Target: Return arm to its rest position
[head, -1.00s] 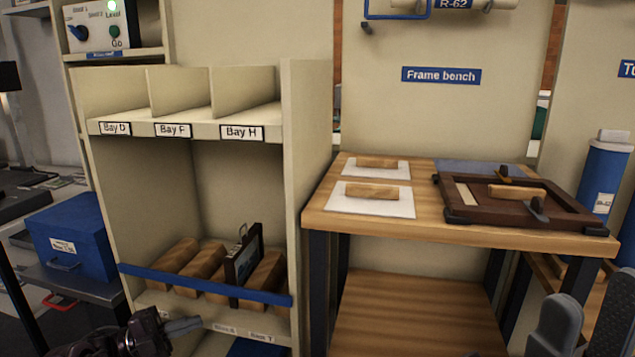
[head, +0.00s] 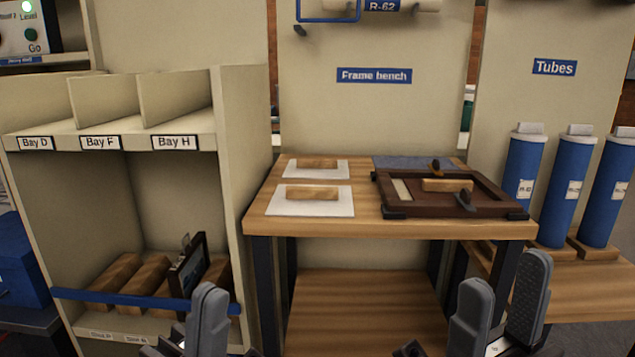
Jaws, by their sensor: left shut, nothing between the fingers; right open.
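My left gripper (head: 207,312) shows at the bottom, left of centre, in front of the lower shelf compartment. Its grey fingers point up, are shut and hold nothing. My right gripper (head: 499,296) is at the bottom right, in front of the frame bench. Its two grey fingers point up and stand apart, with nothing between them. The lower parts of both arms are cut off by the picture's bottom edge.
The shelf unit (head: 242,180) stands at left; a small dark frame (head: 187,268) leans among wooden blocks behind its blue bar (head: 110,297). The bench (head: 385,228) holds a brown frame (head: 450,205) and two white sheets with blocks. Blue tubes (head: 573,190) stand right.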

